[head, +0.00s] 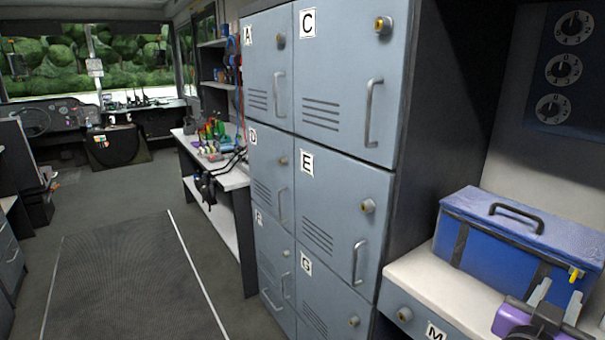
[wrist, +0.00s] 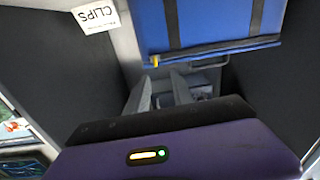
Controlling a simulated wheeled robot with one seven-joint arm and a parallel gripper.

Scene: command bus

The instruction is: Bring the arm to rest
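My gripper (head: 559,293) shows at the lower right of the head view, with a purple body and two grey fingers. It is in front of the blue case on the white counter. In the wrist view the two fingers of my gripper (wrist: 162,80) stand apart with nothing held between them. The rest of my arm is outside the head view.
A blue case (head: 480,239) with a dark handle sits on the white counter (head: 415,268), close to my gripper; the case (wrist: 205,22) also shows upside down in the wrist view. Grey lettered lockers (head: 340,140) stand left of it. The aisle floor (head: 130,280) is clear.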

